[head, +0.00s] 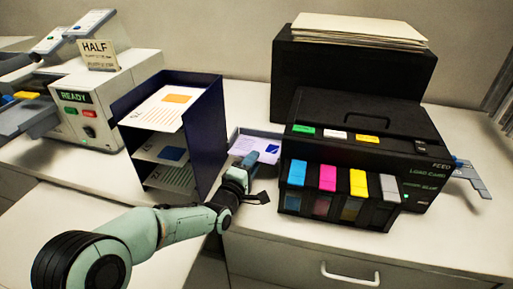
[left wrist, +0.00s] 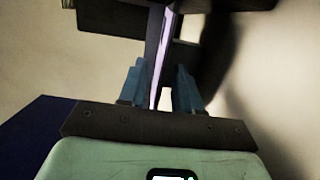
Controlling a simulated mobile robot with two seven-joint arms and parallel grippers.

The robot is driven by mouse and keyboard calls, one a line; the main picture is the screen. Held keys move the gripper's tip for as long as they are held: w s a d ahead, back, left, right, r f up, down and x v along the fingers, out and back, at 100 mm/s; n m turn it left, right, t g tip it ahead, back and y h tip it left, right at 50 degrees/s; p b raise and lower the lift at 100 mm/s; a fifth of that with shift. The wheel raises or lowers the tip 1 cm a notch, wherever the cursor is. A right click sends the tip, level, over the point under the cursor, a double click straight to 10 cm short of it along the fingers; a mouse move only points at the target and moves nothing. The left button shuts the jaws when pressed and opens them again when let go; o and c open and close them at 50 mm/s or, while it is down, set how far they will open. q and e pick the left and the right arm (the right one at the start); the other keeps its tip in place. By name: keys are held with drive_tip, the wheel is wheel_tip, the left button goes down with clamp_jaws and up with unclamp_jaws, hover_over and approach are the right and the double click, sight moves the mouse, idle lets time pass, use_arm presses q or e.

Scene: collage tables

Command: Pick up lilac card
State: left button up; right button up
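The lilac card (head: 248,146) has a dark blue mark and lies in a shallow tray between the dark blue rack and the black printer. My left gripper (head: 251,159) reaches over its near edge, and the fingers partly cover it. In the left wrist view, the card (left wrist: 159,50) shows edge-on as a thin pale strip between the two blue fingers of my left gripper (left wrist: 159,75). The fingers stand apart, with gaps seeming to show beside the card. My right gripper is not in view.
The dark blue rack (head: 205,125) with cards on its shelves stands close to the left. The black printer (head: 365,140) with coloured cartridges stands close to the right. A grey machine marked READY (head: 85,112) is at the far left.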

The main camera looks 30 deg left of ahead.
use_arm(q)
clamp_jaws()
drive_tip(key=shift+r, duration=0.15)
